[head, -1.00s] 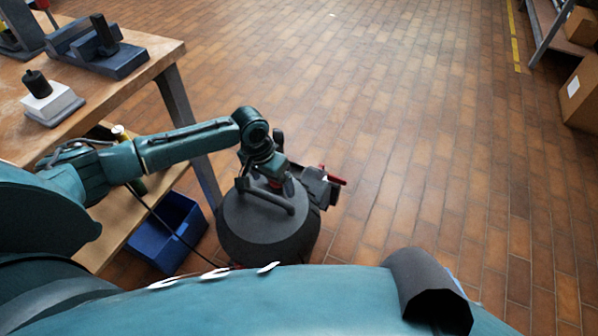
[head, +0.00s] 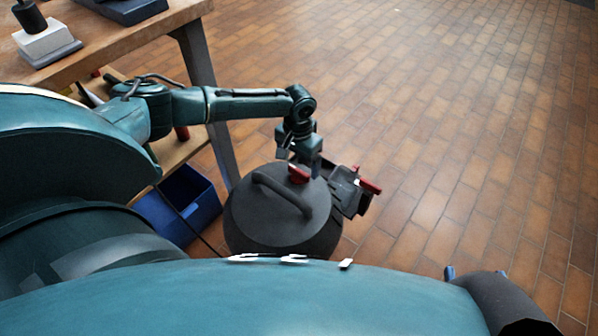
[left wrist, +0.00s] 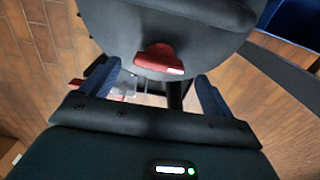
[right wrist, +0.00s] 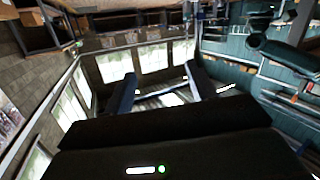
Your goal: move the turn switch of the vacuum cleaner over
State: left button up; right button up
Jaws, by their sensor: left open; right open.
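The vacuum cleaner (head: 275,225) is a dark grey drum standing on the floor, with a curved handle on its domed top. Its red turn switch (head: 298,173) sits on the top near the far edge. In the left wrist view the switch (left wrist: 158,60) is a red knob with a small pale mark, and it shows between the two blue fingers. My left gripper (head: 302,166) is open above the switch, pointing down; contact cannot be told. My right gripper (right wrist: 160,82) is open and empty, away from the vacuum cleaner.
A black attachment with a red part (head: 370,187) sticks out at the vacuum cleaner's right side. A wooden workbench (head: 90,40) stands at the upper left, with a blue bin (head: 180,205) on the floor below. The tiled floor to the right is clear.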

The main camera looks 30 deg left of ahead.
pick_arm(q)
jog(key=shift+f+b, duration=0.5)
jog(key=shift+f, duration=1.25)
pick_arm(e)
jog(key=shift+w+a+r+n+t+y, duration=0.1)
jog(key=shift+a+n+t+y, duration=0.2)
jog(key=shift+t+y, duration=0.15)
pick_arm(q)
jog(key=shift+c, duration=0.6)
